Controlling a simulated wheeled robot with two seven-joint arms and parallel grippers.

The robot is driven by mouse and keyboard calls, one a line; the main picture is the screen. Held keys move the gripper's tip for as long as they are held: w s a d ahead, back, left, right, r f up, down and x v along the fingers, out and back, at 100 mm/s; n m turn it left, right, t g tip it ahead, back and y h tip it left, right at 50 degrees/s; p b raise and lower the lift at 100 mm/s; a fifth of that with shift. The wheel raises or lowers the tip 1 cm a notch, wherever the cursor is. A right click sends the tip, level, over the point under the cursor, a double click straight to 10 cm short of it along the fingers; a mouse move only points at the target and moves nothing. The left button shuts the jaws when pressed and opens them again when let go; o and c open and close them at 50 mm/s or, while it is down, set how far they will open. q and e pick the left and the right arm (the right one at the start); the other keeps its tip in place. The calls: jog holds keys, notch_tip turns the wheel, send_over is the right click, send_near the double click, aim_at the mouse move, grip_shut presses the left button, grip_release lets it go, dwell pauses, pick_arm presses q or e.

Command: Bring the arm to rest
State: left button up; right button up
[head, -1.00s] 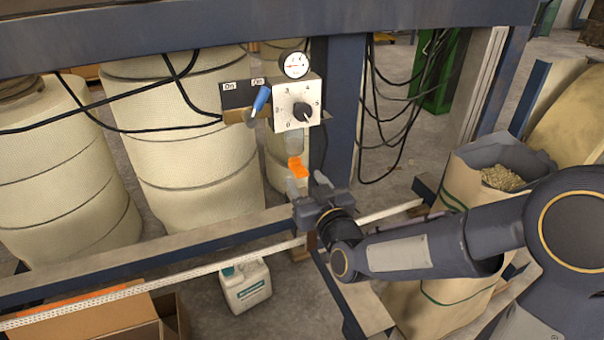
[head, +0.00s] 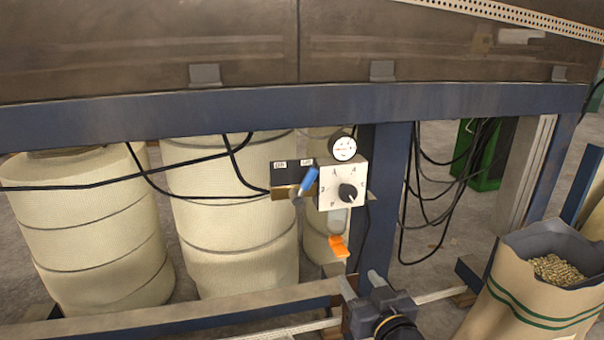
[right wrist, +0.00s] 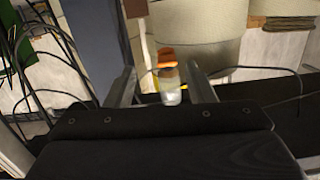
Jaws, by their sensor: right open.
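My right gripper (head: 362,284) is at the bottom of the head view, with its two fingers apart and nothing between them. It is below the control box (head: 343,185) with the black knob and the orange piece (head: 338,246) that hangs under it. In the right wrist view the two fingers (right wrist: 166,88) are spread. The orange piece (right wrist: 167,58) and a clear cup-like part (right wrist: 170,87) show beyond and between them, apart from the fingers. My left gripper is in neither view.
A blue lever (head: 308,180) and a round gauge (head: 342,147) sit by the control box. A blue beam (head: 230,114) crosses above. Large cream rolls (head: 95,235) stand behind. A sack of pellets (head: 535,290) stands at the right. Black cables hang nearby.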

jog(key=s+d+f+m+g, duration=0.15)
jog(key=s+g, duration=0.25)
jog(key=s, duration=0.4)
jog(key=s+d+f+m+g, duration=0.1)
jog(key=s+d+f+g, duration=0.15)
jog(key=s, duration=0.55)
jog(key=s+d+f+m+g, duration=0.1)
jog(key=s+d+g, duration=0.25)
jog(key=s, duration=0.45)
notch_tip(320, 180, up, 34)
jog(key=p, duration=3.4)
jog(key=shift+a+f+g, duration=0.25)
jog(key=shift+a+g, duration=0.15)
